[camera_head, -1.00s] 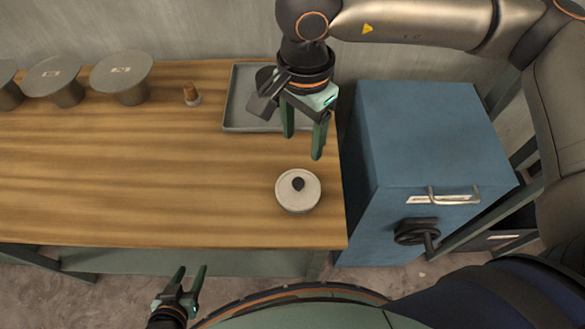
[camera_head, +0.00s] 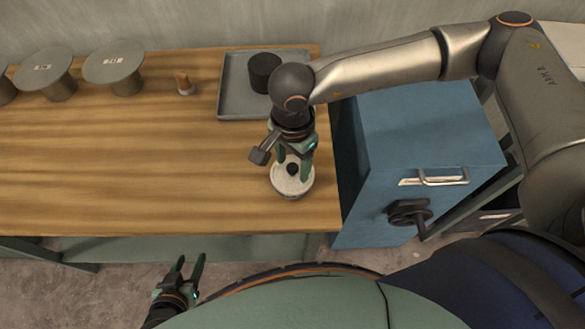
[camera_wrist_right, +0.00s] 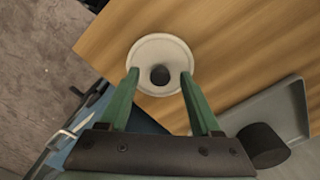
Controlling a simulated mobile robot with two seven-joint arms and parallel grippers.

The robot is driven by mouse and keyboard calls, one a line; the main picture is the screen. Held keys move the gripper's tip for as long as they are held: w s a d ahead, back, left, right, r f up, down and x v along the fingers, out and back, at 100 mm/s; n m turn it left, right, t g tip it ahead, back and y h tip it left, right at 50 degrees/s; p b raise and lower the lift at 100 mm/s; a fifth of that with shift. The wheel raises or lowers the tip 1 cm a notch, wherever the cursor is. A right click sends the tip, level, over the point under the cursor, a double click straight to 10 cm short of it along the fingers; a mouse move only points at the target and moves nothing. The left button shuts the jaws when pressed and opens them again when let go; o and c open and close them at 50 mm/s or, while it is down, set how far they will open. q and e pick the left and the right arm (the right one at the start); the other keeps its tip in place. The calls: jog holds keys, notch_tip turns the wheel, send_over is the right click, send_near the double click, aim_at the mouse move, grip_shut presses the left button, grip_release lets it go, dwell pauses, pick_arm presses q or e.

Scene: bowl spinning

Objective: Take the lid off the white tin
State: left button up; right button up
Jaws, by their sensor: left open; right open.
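The white tin (camera_head: 292,190) stands upright near the front right corner of the wooden table. Its lid is on and has a dark round knob (camera_head: 292,169) in the middle. In the right wrist view the lid (camera_wrist_right: 146,48) and its knob (camera_wrist_right: 160,75) lie between and ahead of the fingertips. My right gripper (camera_head: 293,173) is open over the tin, with its green fingers on either side of the knob; I cannot tell whether they touch the lid. My left gripper (camera_head: 190,261) is open and empty, low in front of the table.
A grey tray (camera_head: 238,108) with a dark cylinder (camera_head: 264,72) lies behind the tin. Several grey pedestal-like pieces (camera_head: 113,62) and a small cork-topped item (camera_head: 184,82) stand at the back left. A blue cabinet (camera_head: 425,140) stands right of the table. The table's middle (camera_head: 130,160) is clear.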

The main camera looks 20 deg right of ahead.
grip_shut()
dwell(0.5)
